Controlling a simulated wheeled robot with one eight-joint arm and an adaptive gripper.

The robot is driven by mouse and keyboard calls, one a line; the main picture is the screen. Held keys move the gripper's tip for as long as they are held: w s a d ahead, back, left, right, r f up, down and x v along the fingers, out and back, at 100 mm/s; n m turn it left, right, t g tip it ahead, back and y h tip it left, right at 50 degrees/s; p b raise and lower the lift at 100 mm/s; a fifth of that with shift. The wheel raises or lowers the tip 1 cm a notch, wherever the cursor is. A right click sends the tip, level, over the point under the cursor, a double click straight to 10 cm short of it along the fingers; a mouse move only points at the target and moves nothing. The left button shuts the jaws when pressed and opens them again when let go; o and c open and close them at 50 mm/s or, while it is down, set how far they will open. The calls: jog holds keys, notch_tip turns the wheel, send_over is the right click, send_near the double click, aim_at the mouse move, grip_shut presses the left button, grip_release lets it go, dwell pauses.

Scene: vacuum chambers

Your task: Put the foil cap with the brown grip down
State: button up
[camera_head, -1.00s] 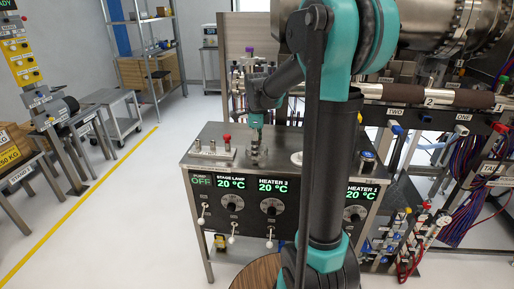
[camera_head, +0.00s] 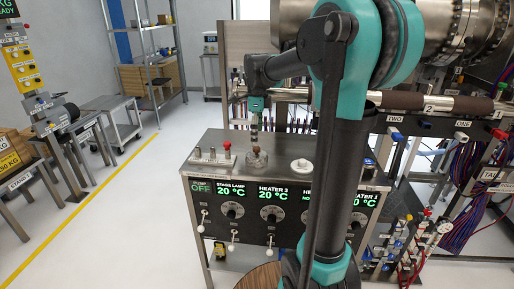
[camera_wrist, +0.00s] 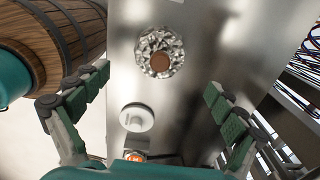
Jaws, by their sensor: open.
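The foil cap (camera_wrist: 160,52) is a round of crumpled silver foil with a brown grip (camera_wrist: 161,62) in its middle. It rests on the metal top of the control bench and shows small in the head view (camera_head: 257,158). My gripper (camera_wrist: 156,80) is open and empty in the wrist view, its green-padded fingers wide apart, with the cap beyond their tips. In the head view my gripper (camera_head: 255,138) hangs above the cap, apart from it as far as I can tell.
A white round lid-like piece (camera_wrist: 137,117) lies on the bench, right of the cap in the head view (camera_head: 301,165). A fitting with a red knob (camera_head: 227,147) stands to the left. A wooden barrel (camera_wrist: 75,28) stands beside the bench. Bare metal surrounds the cap.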

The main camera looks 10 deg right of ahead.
jog(key=shift+r, duration=1.85)
